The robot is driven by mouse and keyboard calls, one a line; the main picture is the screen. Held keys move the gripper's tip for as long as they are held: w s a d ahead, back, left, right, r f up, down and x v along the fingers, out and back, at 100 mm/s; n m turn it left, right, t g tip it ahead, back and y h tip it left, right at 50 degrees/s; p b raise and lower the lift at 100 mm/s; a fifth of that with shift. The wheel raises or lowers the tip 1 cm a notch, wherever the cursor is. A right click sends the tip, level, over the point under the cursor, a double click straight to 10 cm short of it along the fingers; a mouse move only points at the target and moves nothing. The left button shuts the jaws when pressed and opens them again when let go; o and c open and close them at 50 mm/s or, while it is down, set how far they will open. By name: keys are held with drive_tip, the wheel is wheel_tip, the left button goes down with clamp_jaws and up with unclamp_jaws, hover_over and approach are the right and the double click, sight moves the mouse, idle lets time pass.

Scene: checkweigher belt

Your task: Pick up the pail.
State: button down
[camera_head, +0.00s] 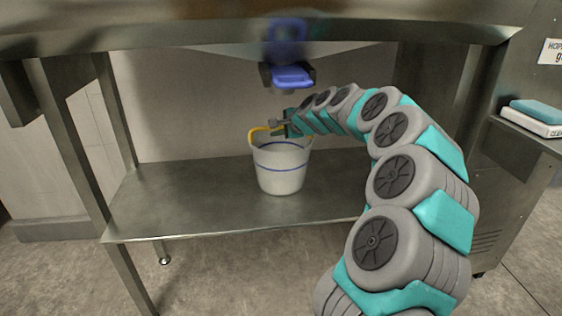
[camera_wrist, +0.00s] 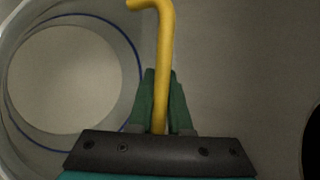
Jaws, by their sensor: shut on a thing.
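The pail (camera_head: 281,172) is white with a blue band and stands upright on the metal undershelf in the head view. Its yellow handle (camera_head: 262,130) rises above the rim. My gripper (camera_head: 284,128) is at the handle, by the pail's top right. In the wrist view my gripper's green fingers (camera_wrist: 162,105) are shut on the yellow handle (camera_wrist: 165,50), one finger on each side. The pail (camera_wrist: 125,50) shows from above at the left of that view, and its inside looks empty. Whether the pail's bottom touches the shelf is hard to tell, but it looks to rest there.
The metal undershelf (camera_head: 190,200) has free room left of the pail. The bench top (camera_head: 180,30) hangs above the arm. A blue and dark fixture (camera_head: 290,75) hangs above the pail. Table legs (camera_head: 80,150) stand at the left. A blue item (camera_head: 537,110) lies on a side ledge at right.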

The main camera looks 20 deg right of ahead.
drive_tip(key=shift+r, duration=0.1)
idle(0.5)
drive_tip(key=s+d+b, duration=0.2)
drive_tip(key=s+b, duration=0.3)
drive_tip(key=s, duration=0.9)
drive_tip(key=s+d+r+b, duration=0.1)
drive_tip(key=s+d+b, duration=0.2)
drive_tip(key=s, duration=1.2)
drive_tip(key=s+d+b, duration=0.3)
drive_tip(key=s+b, duration=0.5)
drive_tip(key=s, duration=0.7)
drive_tip(key=shift+s+r, duration=0.2)
drive_tip(key=c, duration=1.4)
unclamp_jaws()
clamp_jaws()
